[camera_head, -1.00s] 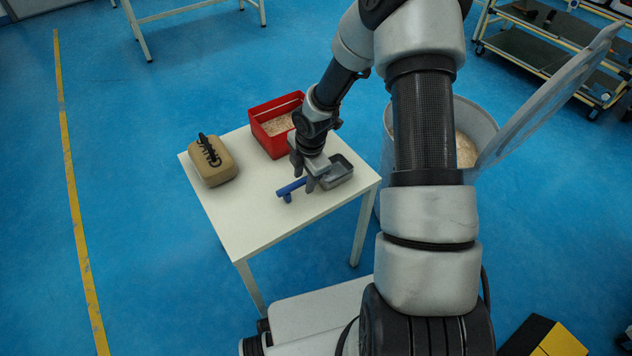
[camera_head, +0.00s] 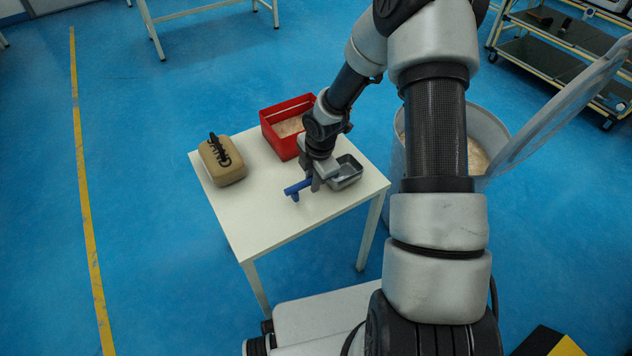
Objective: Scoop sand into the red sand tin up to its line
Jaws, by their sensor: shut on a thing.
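The red sand tin (camera_head: 277,140) stands on the far side of the white table and holds some pale sand (camera_head: 289,127). My gripper (camera_head: 315,182) is over the right part of the table, in front of the tin, shut on the blue handle of the scoop (camera_head: 297,188). The scoop's grey metal pan (camera_head: 347,175) points right and looks empty. The wrist hides where the handle joins the pan. I cannot tell whether the scoop touches the table.
A large open grey bin (camera_head: 398,158) with sand (camera_head: 478,157) stands right of the table, its lid (camera_head: 560,112) tilted up at the right. The table's (camera_head: 250,225) front is clear.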

